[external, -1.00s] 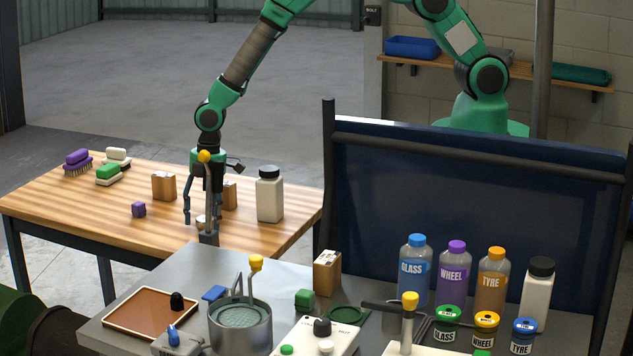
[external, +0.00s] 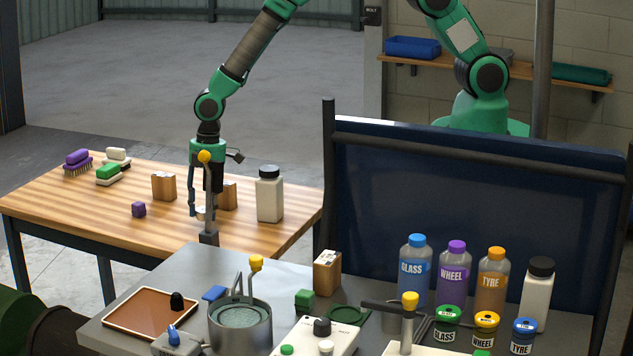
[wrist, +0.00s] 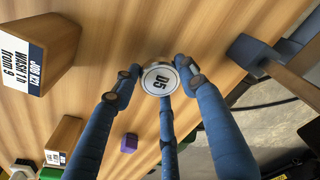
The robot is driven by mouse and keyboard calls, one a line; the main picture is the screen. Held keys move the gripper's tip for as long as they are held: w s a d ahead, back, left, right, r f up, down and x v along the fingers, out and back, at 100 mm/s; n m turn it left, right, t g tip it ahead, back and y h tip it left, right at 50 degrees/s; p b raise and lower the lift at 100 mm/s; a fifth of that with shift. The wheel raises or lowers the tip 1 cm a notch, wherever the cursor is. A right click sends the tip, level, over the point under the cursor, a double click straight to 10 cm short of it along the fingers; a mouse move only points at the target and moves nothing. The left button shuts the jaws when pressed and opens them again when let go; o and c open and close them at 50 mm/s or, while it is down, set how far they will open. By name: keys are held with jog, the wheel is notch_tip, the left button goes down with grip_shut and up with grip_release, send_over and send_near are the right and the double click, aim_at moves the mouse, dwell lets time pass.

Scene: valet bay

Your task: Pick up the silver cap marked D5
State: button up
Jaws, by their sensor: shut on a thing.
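The silver cap marked D5 (wrist: 158,80) sits between my fingertips in the wrist view, its round labelled face toward the camera. My gripper (wrist: 160,77) is shut on it, with blue fingers touching its left and right sides. In the external view my gripper (external: 203,212) is at the right part of the wooden table (external: 75,208), and the cap (external: 201,214) shows only partly. A yellow-topped post stands in front of the gripper there. I cannot tell whether the cap touches the table.
Wooden blocks (external: 164,186) and a white bottle with a black lid (external: 269,197) stand near my gripper. Brushes (external: 78,162) are at the table's far left. The metal bench (external: 190,262) is in front.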

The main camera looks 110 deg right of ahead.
notch_tip(320, 180, up, 7)
jog(key=shift+r+p, duration=0.1)
jog(key=shift+p, duration=0.4)
